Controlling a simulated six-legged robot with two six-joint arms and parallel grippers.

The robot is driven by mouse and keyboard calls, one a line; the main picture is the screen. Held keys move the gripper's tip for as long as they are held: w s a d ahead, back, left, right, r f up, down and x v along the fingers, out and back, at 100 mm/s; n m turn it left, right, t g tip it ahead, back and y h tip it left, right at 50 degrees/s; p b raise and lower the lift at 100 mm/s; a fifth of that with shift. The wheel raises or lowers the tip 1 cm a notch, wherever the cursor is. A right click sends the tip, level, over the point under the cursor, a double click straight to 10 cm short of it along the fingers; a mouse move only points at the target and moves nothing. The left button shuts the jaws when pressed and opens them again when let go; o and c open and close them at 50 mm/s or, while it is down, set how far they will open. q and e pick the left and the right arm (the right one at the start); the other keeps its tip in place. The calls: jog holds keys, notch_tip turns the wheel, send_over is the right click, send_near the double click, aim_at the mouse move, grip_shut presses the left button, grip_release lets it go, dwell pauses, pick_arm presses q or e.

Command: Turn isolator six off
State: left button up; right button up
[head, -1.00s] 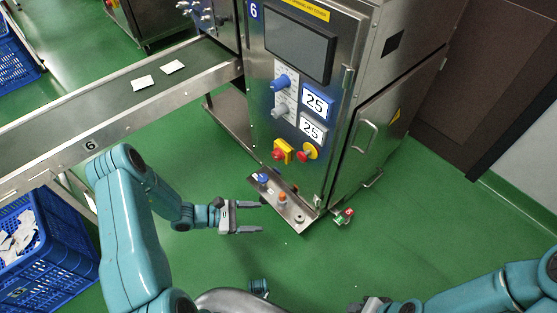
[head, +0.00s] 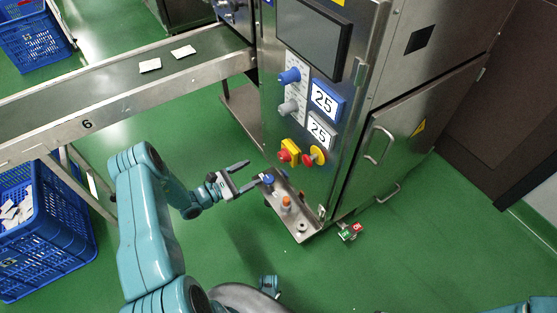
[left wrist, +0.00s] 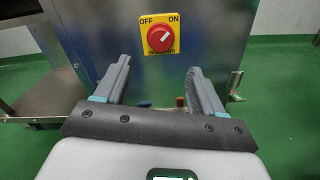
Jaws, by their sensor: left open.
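The isolator is a red rotary knob on a yellow plate (head: 289,152), on the front of the steel machine 6. In the left wrist view the isolator (left wrist: 160,37) is straight ahead, above and between the fingertips, marked OFF at left and ON at right. The white mark on its knob slants up toward ON. My left gripper (head: 257,171) is open and empty, in front of the machine, to the left of and below the isolator, apart from it. Its two fingers (left wrist: 158,82) also show in the left wrist view. My right gripper is out of view.
Blue and grey knobs (head: 289,76) are above. The conveyor (head: 120,95) runs at left.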

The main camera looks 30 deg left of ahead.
aim_at(280, 158)
pick_arm(q)
jog(key=b+x, duration=0.2)
jog(key=x, duration=0.9)
jog(key=shift+d, duration=0.1)
jog(key=shift+c, duration=0.4)
jog(key=c, duration=1)
